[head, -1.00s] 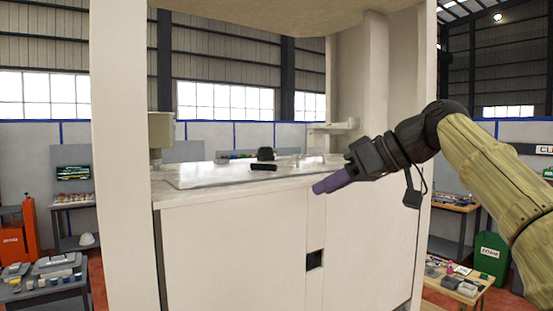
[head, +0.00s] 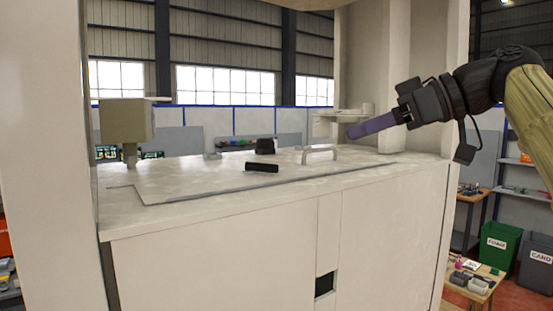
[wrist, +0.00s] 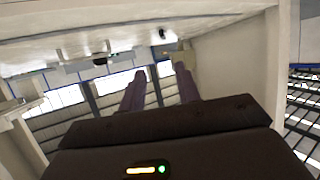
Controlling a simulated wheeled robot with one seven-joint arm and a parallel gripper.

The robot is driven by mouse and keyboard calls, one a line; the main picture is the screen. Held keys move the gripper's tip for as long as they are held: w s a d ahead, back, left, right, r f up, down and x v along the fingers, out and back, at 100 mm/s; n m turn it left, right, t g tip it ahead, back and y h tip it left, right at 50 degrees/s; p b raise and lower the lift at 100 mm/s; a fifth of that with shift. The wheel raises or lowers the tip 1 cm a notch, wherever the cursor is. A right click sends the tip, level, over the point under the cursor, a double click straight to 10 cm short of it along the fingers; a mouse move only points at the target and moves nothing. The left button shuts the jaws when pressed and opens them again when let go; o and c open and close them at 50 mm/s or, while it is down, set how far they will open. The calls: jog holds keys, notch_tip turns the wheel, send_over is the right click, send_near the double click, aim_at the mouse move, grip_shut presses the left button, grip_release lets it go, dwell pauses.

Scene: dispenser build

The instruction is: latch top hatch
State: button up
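The top hatch (head: 215,182) is a flat pale panel lying flat in the machine's white top, with a thin dark gap along its front edge. A light arched handle (head: 320,153) stands on its right part. A short black bar (head: 262,167) lies near its middle, and a black knob-like block (head: 266,146) stands just behind. I cannot tell which of these is the latch. My gripper (head: 352,132) is above the top's right side, right of the handle and apart from it. In the wrist view its two purple fingers (wrist: 158,82) are apart with nothing between them.
A white column (head: 405,80) rises behind my gripper, with a small bracket (head: 340,120) beside it. A beige block with a nozzle (head: 127,122) hangs over the top's left end. A wide post (head: 45,150) stands at far left. Space above the hatch is clear.

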jog(key=shift+s, duration=0.15)
jog(key=p, duration=0.4)
send_near(270, 164)
jog(key=x, duration=0.8)
jog(key=shift+r, duration=0.1)
jog(key=shift+w+a, duration=0.25)
jog(key=shift+w, duration=0.05)
jog(key=shift+f, duration=0.25)
grip_shut()
